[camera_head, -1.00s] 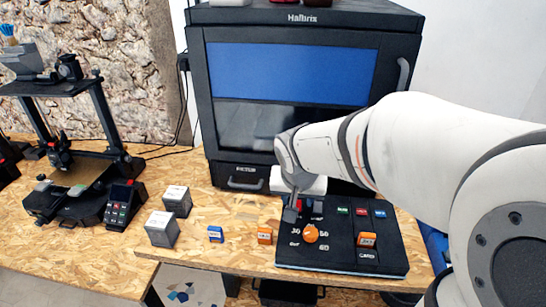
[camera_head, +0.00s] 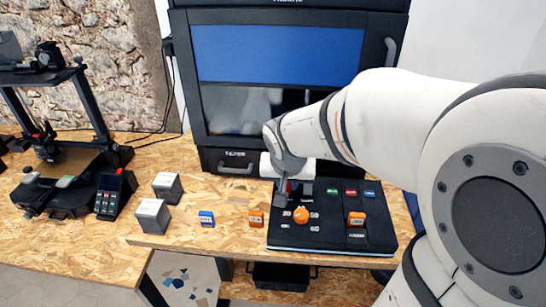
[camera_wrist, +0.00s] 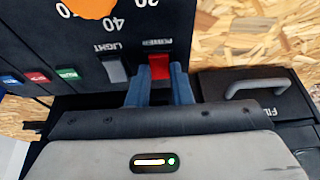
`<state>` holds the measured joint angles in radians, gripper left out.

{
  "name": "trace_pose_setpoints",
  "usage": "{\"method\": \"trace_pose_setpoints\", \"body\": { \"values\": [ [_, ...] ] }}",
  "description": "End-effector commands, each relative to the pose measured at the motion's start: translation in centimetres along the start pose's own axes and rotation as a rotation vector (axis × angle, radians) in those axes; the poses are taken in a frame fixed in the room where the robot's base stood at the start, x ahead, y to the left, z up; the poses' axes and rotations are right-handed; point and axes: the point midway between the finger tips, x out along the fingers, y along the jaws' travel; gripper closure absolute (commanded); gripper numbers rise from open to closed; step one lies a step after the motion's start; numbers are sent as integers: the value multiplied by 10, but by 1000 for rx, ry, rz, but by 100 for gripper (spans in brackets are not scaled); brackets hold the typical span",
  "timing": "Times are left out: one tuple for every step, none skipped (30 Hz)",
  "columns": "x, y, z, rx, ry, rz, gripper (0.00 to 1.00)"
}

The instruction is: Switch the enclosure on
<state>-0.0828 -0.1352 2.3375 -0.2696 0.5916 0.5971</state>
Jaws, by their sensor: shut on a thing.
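The enclosure (camera_head: 205,100) is a large black cabinet with a blue upper window, at the back of the bench. In front of it lies a black control panel (camera_head: 330,237) with an orange knob (camera_head: 301,215). My gripper (camera_head: 284,190) is at the panel's back left corner. In the wrist view my gripper (camera_wrist: 159,88) has one finger on each side of a red switch (camera_wrist: 158,67) and is shut on it.
Green (camera_wrist: 67,73), red (camera_wrist: 37,78) and blue (camera_wrist: 9,80) buttons are on the same panel. A drawer handle (camera_wrist: 258,87) is close beside my gripper. Small blocks and a printer stand to the left.

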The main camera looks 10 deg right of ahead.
Motion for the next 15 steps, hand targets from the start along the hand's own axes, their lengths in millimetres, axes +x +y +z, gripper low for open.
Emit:
{"method": "trace_pose_setpoints", "body": {
  "values": [
    [-1,0,0,0,-2,0,100],
    [-1,0,-1,0,-6,1,100],
    [-2,0,-2,-1,-16,2,100],
    [-3,0,-3,0,-27,3,100],
    [-4,0,-4,1,-42,4,100],
    [-4,0,-5,0,-66,5,100],
    [-5,1,-6,2,-87,5,100],
    [-5,1,-7,2,-110,5,100],
    [-5,1,-8,2,-143,5,100],
    [-5,0,-9,2,-168,5,100],
    [-4,1,-9,2,-193,5,100],
    [-3,1,-10,2,-223,4,100],
    [-2,1,-11,2,-246,4,100],
    [-2,0,-11,2,-266,3,100],
    [-1,0,-12,0,-291,3,100]
  ]
}}
